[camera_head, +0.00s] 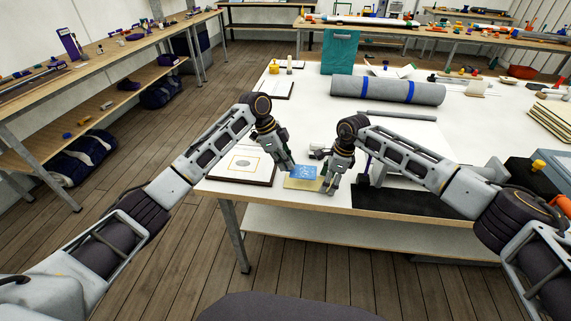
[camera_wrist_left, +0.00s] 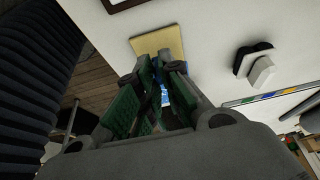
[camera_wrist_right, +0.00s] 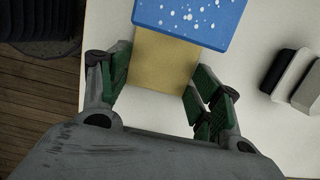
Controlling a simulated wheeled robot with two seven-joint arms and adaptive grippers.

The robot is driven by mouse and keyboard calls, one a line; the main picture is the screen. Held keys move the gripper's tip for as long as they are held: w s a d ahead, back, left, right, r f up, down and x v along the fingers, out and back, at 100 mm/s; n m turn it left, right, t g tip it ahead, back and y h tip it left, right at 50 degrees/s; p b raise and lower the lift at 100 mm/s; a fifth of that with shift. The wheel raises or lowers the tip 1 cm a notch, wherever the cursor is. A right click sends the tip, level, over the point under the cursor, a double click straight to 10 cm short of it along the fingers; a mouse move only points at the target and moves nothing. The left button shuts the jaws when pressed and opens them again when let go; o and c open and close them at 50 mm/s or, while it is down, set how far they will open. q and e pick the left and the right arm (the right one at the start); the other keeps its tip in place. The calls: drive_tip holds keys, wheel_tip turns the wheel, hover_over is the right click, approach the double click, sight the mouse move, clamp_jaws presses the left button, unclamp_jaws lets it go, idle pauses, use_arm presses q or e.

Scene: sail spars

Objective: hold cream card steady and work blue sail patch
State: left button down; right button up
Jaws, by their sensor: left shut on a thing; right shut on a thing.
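The cream card (camera_head: 299,184) lies near the front edge of the white table. It also shows in the left wrist view (camera_wrist_left: 160,42) and the right wrist view (camera_wrist_right: 165,70). My right gripper (camera_head: 327,185) is shut across the card's width, one finger on each side. The blue sail patch (camera_head: 303,172), dotted with white, is held above the card and partly covers it. In the right wrist view, the patch (camera_wrist_right: 190,15) hides the card's far end. My left gripper (camera_head: 291,168) is shut on the patch; its fingers hide most of it in the left wrist view.
A dark-framed sheet (camera_head: 242,164) lies left of the card. A black and white block (camera_wrist_left: 260,65) stands beside the card.

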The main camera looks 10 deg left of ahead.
drive_tip(key=o, duration=1.8)
drive_tip(key=shift+c, duration=0.2)
drive_tip(key=shift+r, duration=0.1)
wheel_tip(320, 180, up, 12)
drive_tip(key=d, duration=0.2)
drive_tip(key=shift+d+f, duration=0.2)
drive_tip(key=shift+s+f, duration=0.1)
